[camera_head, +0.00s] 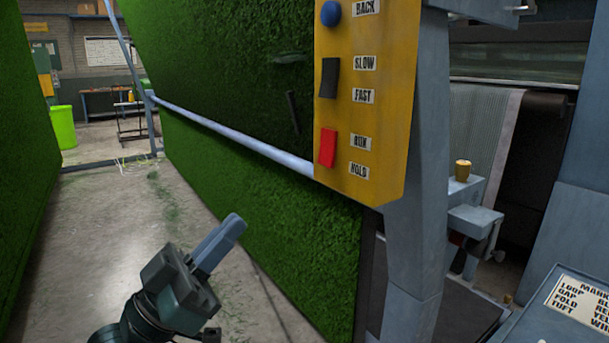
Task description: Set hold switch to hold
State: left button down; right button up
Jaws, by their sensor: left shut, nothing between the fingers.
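A yellow control panel (391,124) is fixed to a grey post in the upper middle of the head view. The hold switch (328,148) is a red rocker low on the panel, beside the labels RUN (361,143) and HOLD (359,171). I cannot tell from here which way it is tipped. My left gripper (232,226) is shut and empty, below and to the left of the panel, clearly apart from the switch. My right gripper is not in view.
Above the red switch are a black rocker (328,77) marked SLOW and FAST and a blue knob (331,13) marked BACK. Hanging green turf (265,175) with a grey rail (235,134) lies behind the gripper. A labelled grey board (540,318) is at lower right. Concrete floor is open at left.

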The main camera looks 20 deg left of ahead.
aim_at(324, 153)
pick_arm(q)
jog(key=p+x, duration=0.1)
jog(key=x, duration=0.3)
jog(key=w+f+p+x, duration=0.1)
jog(key=x, duration=0.3)
jog(key=d+f+p+x, duration=0.1)
jog(key=x, duration=0.4)
jog(key=shift+w+f, duration=0.2)
jog(key=shift+w, duration=0.05)
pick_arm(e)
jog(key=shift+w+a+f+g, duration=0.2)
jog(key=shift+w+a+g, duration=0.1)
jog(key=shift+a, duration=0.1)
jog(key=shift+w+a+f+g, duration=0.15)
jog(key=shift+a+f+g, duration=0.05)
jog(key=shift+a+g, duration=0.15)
pick_arm(q)
jog(key=shift+f, duration=0.1)
